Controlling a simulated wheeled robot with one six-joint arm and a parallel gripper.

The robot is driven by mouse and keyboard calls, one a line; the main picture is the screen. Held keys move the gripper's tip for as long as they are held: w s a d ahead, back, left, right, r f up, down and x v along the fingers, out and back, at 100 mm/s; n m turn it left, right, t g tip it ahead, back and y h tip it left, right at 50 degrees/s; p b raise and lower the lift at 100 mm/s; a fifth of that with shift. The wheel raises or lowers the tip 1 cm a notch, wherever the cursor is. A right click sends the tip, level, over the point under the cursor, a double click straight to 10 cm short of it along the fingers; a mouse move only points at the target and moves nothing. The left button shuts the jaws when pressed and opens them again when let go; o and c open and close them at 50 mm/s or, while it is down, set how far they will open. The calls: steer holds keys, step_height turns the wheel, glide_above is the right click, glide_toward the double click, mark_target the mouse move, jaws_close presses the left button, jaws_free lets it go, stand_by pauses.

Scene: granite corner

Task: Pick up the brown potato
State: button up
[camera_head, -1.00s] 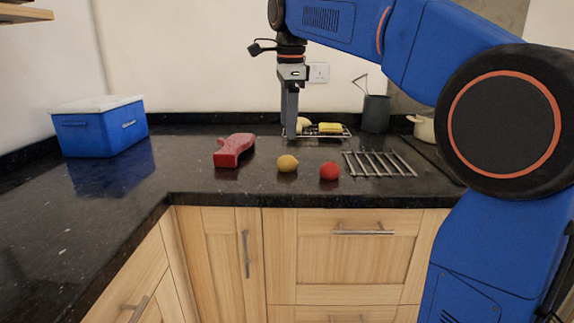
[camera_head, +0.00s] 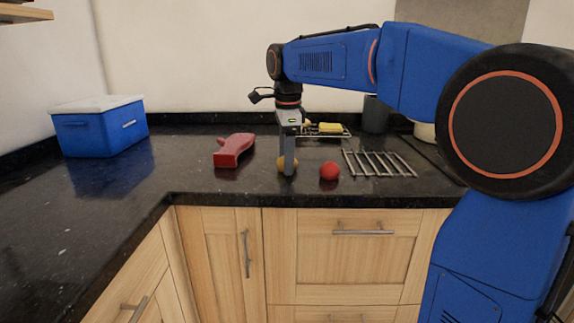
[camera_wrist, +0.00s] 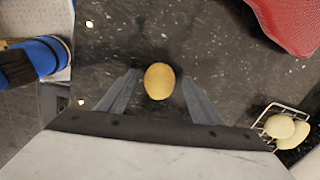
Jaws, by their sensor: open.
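The brown potato (camera_wrist: 159,81) lies on the dark counter, yellowish-brown and oval. In the wrist view it sits between the two grey fingers of my gripper (camera_wrist: 160,90), with a gap on each side. In the head view my gripper (camera_head: 289,168) points straight down at the potato (camera_head: 281,162), which is partly hidden behind a finger. The gripper is open and holds nothing.
A red ball-like item (camera_head: 329,171) lies close to the right of the gripper. A red object (camera_head: 234,151) lies to the left. A metal rack (camera_head: 380,163) is at right, and a blue cooler box (camera_head: 100,128) at far left.

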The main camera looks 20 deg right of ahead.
steer(key=c, duration=1.2)
